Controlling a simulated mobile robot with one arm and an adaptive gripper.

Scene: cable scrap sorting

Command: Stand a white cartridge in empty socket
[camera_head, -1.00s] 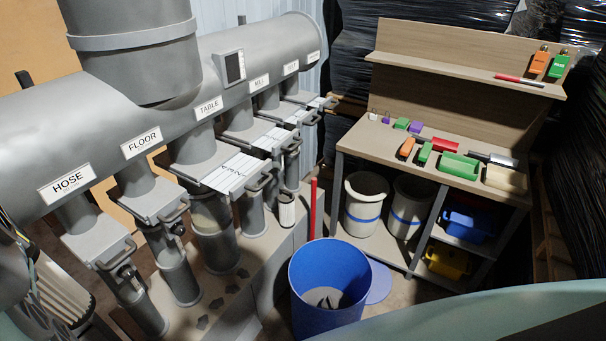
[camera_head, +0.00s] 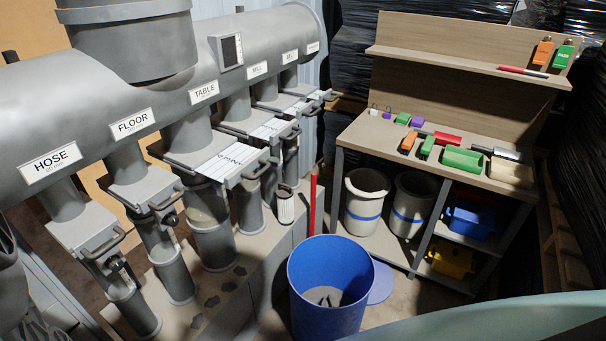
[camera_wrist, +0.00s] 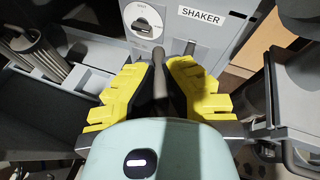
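A white pleated cartridge (camera_head: 286,208) with a dark top stands upright on the low ledge beside the pipes in the head view. Pale ribbed cylinders (camera_wrist: 40,58) that look like cartridges lie at the upper left of the wrist view. My gripper (camera_wrist: 159,68) has yellow stepped fingers in front of a grey panel marked SHAKER. A dark lever-like bar (camera_wrist: 160,85) shows between the fingers. Whether they touch it is not clear. I see no white cartridge between the fingers. I cannot make out an empty socket for certain.
A grey duct (camera_head: 110,100) with labelled branches and handled slide gates runs along the left. A blue bin (camera_head: 325,300) with dark scraps stands at front centre. A wooden workbench (camera_head: 395,140) carries small coloured items at right. A red post (camera_head: 311,205) stands near the ledge.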

